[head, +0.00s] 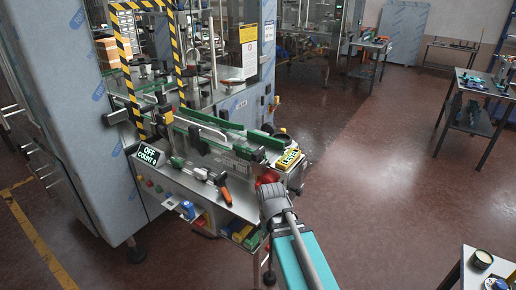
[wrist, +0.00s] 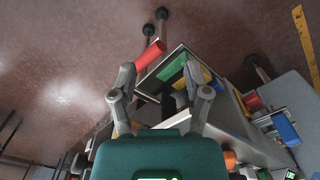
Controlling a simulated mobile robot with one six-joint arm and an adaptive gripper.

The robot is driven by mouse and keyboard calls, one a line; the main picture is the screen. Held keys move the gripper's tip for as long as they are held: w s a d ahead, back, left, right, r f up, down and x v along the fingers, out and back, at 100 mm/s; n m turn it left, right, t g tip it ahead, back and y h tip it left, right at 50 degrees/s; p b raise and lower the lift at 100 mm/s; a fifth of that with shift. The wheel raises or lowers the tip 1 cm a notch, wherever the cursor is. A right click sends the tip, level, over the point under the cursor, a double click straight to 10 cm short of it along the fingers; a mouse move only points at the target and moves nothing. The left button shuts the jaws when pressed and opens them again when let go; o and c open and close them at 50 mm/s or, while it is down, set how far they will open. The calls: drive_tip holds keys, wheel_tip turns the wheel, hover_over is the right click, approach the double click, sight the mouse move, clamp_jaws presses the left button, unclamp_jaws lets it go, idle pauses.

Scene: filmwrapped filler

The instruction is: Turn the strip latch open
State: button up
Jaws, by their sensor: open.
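I cannot pick out the strip latch for certain in either view. The wrapping machine (head: 220,120) stands at the left of the head view, with green guide rails along its bed and a steel shelf in front.
An orange-handled tool (head: 226,195) lies on the machine's front shelf. A display (head: 148,154) reads OFF and COUNT 0. A yellow-faced box (head: 288,158) sits at the machine's right end. A side table (head: 474,115) stands far right. The floor between is clear.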

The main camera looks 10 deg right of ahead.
sight(258, 150)
drive_tip(key=w+r+m+p, duration=0.3)
drive_tip(key=w+r+p, duration=0.4)
drive_tip(key=r+p, duration=0.3)
drive_tip(key=w+r+m+p, duration=0.2)
drive_tip(key=w+r+p, duration=0.6)
drive_tip(key=r+p, duration=0.3)
drive_tip(key=w+d+r+m+p, duration=0.1)
drive_tip(key=w+r+m+p, duration=0.2)
drive_tip(key=w+r+p, duration=0.4)
wheel_tip(258, 150, up, 5)
drive_tip(key=p, duration=0.3)
drive_tip(key=shift+w+f+m+p, duration=0.15)
drive_tip(key=shift+m+p, duration=0.15)
drive_tip(key=shift+p, duration=0.1)
drive_tip(key=shift+f, duration=0.1)
wheel_tip(258, 150, down, 14)
drive_tip(key=b, duration=1.4)
drive_tip(key=shift+r, duration=0.2)
clamp_jaws()
